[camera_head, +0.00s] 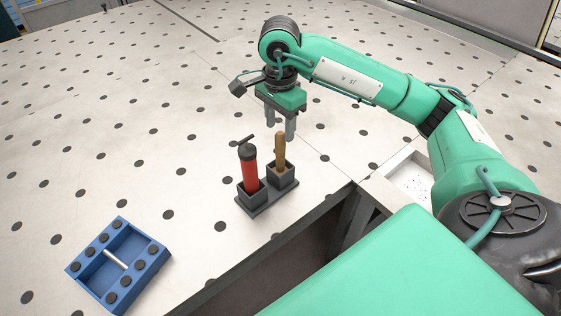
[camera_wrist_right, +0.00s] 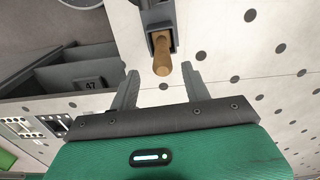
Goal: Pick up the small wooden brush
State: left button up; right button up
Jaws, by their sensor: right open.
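The small wooden brush (camera_head: 280,150) stands upright in the right cup of a dark grey two-cup holder (camera_head: 262,199) on the dotted table. Only its wooden handle shows; its lower end is hidden in the cup. My right gripper (camera_head: 279,130) is open and points down, at the handle's top in the head view. In the right wrist view the handle (camera_wrist_right: 162,58) lies ahead of and between the open fingers (camera_wrist_right: 160,80), with nothing held. I cannot tell whether a finger touches it. My left gripper is not in view.
A red bottle with a black top (camera_head: 248,168) stands in the left cup, close beside the brush. A blue tray (camera_head: 148,279) with black round pads and a metal pin lies at front left. A white bin (camera_head: 408,178) is at right. The table behind is clear.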

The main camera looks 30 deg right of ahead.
aim_at(280, 133)
jog(key=shift+w+f+p, duration=0.1)
jog(key=shift+f+p, duration=0.2)
jog(key=shift+f, duration=0.1)
jog(key=f, duration=0.1)
jog(key=f+p, duration=0.2)
jog(key=shift+d+f, duration=0.25)
jog(key=shift+f, duration=0.15)
jog(key=shift+w+f, duration=0.1)
jog(key=shift+f, duration=0.35)
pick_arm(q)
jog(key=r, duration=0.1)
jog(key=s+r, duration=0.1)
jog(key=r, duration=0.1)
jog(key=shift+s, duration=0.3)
pick_arm(e)
grip_shut()
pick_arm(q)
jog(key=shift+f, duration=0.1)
pick_arm(e)
jog(key=shift+r, duration=0.1)
